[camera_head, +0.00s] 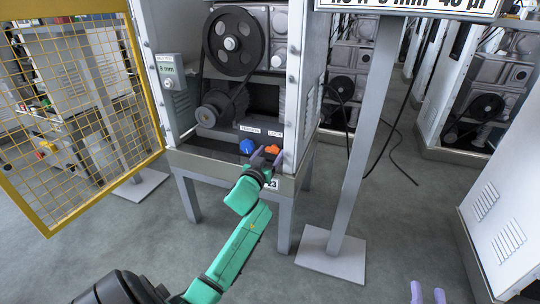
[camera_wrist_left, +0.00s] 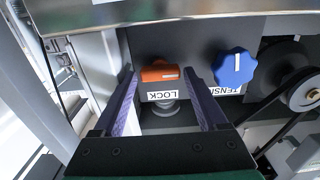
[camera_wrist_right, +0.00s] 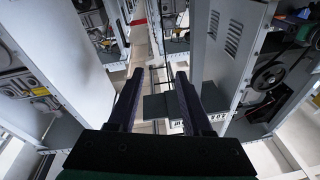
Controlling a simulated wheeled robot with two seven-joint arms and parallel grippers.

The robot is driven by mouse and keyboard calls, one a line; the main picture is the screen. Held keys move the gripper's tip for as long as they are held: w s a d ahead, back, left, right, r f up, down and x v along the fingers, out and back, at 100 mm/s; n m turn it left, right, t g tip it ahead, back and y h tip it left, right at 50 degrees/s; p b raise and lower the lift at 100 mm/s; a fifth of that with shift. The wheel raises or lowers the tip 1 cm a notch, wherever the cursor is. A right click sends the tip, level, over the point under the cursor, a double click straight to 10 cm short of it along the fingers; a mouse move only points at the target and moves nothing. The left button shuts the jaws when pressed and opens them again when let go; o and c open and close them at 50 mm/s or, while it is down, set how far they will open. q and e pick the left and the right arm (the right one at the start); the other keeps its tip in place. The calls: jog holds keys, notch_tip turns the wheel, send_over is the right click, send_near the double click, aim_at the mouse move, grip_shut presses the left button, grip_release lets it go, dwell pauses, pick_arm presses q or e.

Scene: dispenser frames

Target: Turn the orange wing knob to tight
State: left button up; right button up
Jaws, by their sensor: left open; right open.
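The orange wing knob (camera_head: 272,149) sits on the dark panel at the bottom right of the machine, under a LOCK label (camera_head: 275,133). In the left wrist view the orange knob (camera_wrist_left: 160,73) lies between and just beyond the fingers, with its wing roughly level. The LOCK label (camera_wrist_left: 162,95) reads upside down there. My left gripper (camera_head: 264,157) is open at the knob; its fingers (camera_wrist_left: 160,95) stand on either side, and I cannot tell whether they touch it. My right gripper (camera_head: 428,292) is open and empty at the bottom right, far from the machine.
A blue knob (camera_head: 247,146) sits just left of the orange one, close to a left-gripper finger. Belt and pulleys (camera_head: 233,42) are above. A yellow mesh door (camera_head: 85,105) stands open at left. A sign post (camera_head: 362,130) stands right of the machine.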

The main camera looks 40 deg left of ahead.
pick_arm(q)
jog(key=shift+c, duration=0.3)
jog(key=c, duration=1)
